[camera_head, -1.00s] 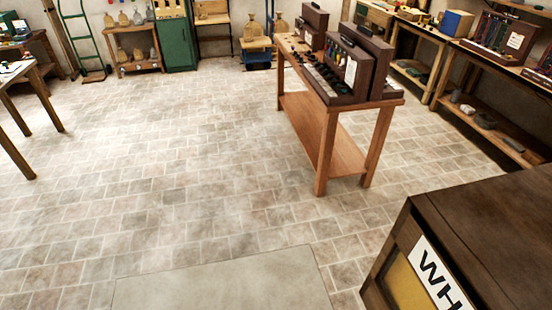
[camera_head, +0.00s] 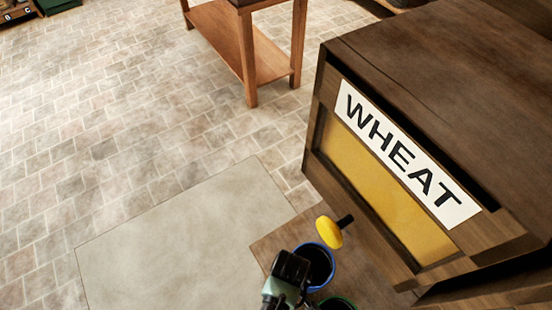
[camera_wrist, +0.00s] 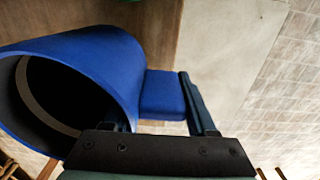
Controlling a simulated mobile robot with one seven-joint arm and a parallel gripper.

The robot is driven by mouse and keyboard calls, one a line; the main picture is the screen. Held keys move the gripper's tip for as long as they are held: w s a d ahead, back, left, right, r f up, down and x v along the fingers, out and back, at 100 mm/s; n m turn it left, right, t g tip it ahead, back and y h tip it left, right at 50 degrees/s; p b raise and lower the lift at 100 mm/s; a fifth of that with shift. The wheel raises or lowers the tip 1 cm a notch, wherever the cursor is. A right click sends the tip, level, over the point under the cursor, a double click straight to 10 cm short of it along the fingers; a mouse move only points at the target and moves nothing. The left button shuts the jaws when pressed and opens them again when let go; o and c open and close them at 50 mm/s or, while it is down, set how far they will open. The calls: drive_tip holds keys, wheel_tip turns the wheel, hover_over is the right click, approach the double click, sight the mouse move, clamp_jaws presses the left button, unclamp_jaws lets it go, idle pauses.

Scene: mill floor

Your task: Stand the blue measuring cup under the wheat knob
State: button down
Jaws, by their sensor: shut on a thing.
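The blue measuring cup (camera_head: 332,273) shows its round open top in the head view, just below the yellow wheat knob (camera_head: 329,232). The knob sits on a dark stem at the front of the wheat bin (camera_head: 385,190) and overlaps the cup's far rim in the picture; the gap between them cannot be judged. My gripper (camera_head: 292,270) is at the cup's left side. In the wrist view my gripper (camera_wrist: 165,115) is shut on the handle of the blue cup (camera_wrist: 105,60). The cup's mouth faces left there and looks dark inside.
A wooden ledge (camera_head: 275,245) lies below the bin. A green-rimmed cup (camera_head: 338,304) is partly visible close by at the bottom edge. A grey floor slab (camera_head: 185,245) and open tiled floor are to the left. A wooden table (camera_head: 245,50) stands beyond.

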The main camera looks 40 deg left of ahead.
sight(309, 271)
drive_tip(key=w+b, duration=0.1)
drive_tip(key=w, duration=0.1)
drive_tip(key=w+d+b, duration=0.1)
drive_tip(key=w+b, duration=0.1)
drive_tip(key=w+d+f+b, duration=0.1)
drive_tip(key=w, duration=0.2)
drive_tip(key=shift+d+b, duration=0.2)
drive_tip(key=shift+b, duration=0.15)
drive_tip(key=shift+f+b, duration=0.3)
drive_tip(key=shift+f, duration=0.4)
drive_tip(key=shift+c, duration=0.6)
unclamp_jaws()
drive_tip(key=shift+r, duration=0.1)
